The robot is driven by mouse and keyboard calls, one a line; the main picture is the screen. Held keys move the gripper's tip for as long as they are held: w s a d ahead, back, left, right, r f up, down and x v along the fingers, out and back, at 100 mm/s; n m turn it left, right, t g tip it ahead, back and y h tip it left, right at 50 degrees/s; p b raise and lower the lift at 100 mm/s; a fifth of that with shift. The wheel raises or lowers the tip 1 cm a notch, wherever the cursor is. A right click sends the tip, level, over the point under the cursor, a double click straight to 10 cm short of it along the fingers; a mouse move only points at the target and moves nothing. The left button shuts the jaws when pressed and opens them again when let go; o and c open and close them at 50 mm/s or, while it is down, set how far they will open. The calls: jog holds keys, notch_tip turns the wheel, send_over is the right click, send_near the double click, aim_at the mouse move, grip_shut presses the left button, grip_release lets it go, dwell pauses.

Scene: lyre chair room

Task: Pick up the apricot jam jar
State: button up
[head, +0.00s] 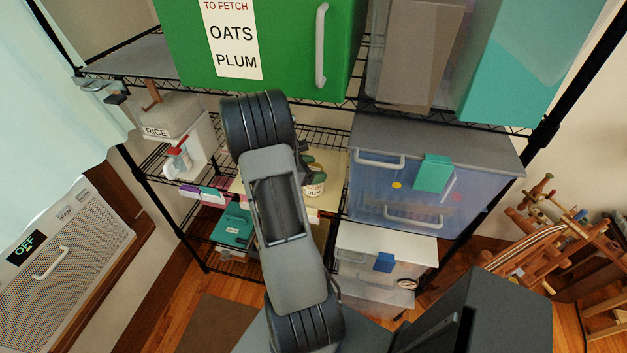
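I cannot make out any jar with a readable apricot label. A small pale container (315,189) with dark lettering and green shapes (316,164) above it stands on the middle shelf, just right of my arm. My arm partly covers it, and I cannot read its whole label. A dark grey piece (304,150) beside that container may be part of my gripper. My arm hides the rest, so its fingers and anything between them do not show.
A black wire shelf rack (330,112) holds a green box (270,45) labelled "OATS PLUM", a clear drawer bin (425,195) and a container marked RICE (170,125). A panel marked OFF (62,255) stands left. A wooden loom-like frame (535,245) stands right.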

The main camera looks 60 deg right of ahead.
jog(key=c, duration=0.9)
jog(key=shift+r, duration=0.15)
